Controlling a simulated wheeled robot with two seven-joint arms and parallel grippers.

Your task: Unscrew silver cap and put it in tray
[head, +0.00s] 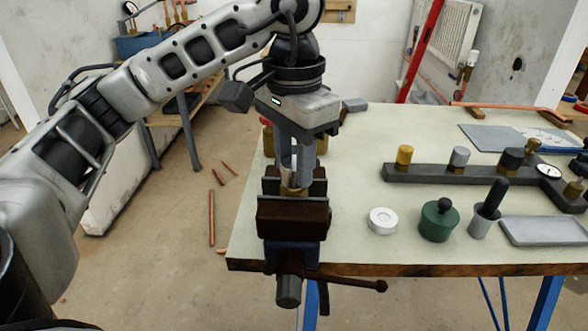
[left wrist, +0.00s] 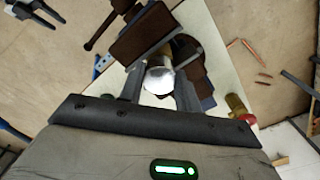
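My left gripper (head: 294,182) points straight down over the vise (head: 292,220) at the bench's left end. A silver cap (left wrist: 159,80) sits between its fingers in the left wrist view, with both fingers close against its sides. In the head view the fingers largely hide this cap, and a brass-coloured fitting (head: 293,191) shows below it in the vise jaws. A shallow grey tray (head: 545,231) lies empty at the bench's right.
A dark manifold (head: 430,174) carries a brass cap (head: 404,156), another silver cap (head: 460,158) and a gauge. A white roll (head: 382,220), a green container (head: 438,220) and a grey cup (head: 485,222) with a dark handle stand between vise and tray. The vise handle (head: 355,284) sticks out in front.

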